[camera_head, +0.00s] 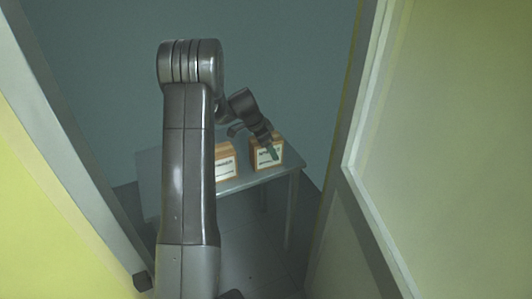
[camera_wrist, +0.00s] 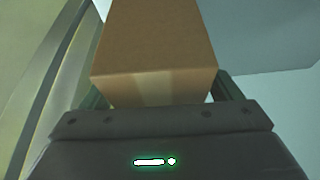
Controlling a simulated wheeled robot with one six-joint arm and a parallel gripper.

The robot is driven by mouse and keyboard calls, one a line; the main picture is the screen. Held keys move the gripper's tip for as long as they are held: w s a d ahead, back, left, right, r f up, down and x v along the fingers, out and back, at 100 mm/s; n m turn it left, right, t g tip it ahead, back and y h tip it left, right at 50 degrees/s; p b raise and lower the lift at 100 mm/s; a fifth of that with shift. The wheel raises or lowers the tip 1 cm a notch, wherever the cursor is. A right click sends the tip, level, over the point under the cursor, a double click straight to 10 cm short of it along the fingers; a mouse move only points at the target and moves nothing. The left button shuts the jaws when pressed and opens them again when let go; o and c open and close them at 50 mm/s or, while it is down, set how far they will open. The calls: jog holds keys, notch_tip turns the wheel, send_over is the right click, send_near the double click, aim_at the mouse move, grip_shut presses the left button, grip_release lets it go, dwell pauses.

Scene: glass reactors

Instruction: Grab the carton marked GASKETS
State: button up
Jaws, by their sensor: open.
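Two brown cartons with white labels stand on a grey table (camera_head: 240,183). One carton (camera_head: 225,168) is just right of my arm and partly hidden by it. The other carton (camera_head: 262,159) is farther right, and my gripper (camera_head: 272,151) is at it, covering part of its label. The label print is too small to read in the head view. In the wrist view, a plain brown carton (camera_wrist: 155,45) with a tape strip fills the space ahead of my gripper (camera_wrist: 160,97). The open fingers stand on either side of its near end. Whether they touch it cannot be told.
A doorway frames the head view, with a pale door or panel (camera_head: 440,150) at the right and a frame post (camera_head: 75,150) at the left. A blue-grey wall (camera_head: 290,60) stands behind the table. Floor shows below the table.

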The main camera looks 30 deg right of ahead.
jog(key=shift+f, duration=0.1)
dwell(0.4)
jog(key=c, duration=1)
jog(key=shift+c, duration=1.2)
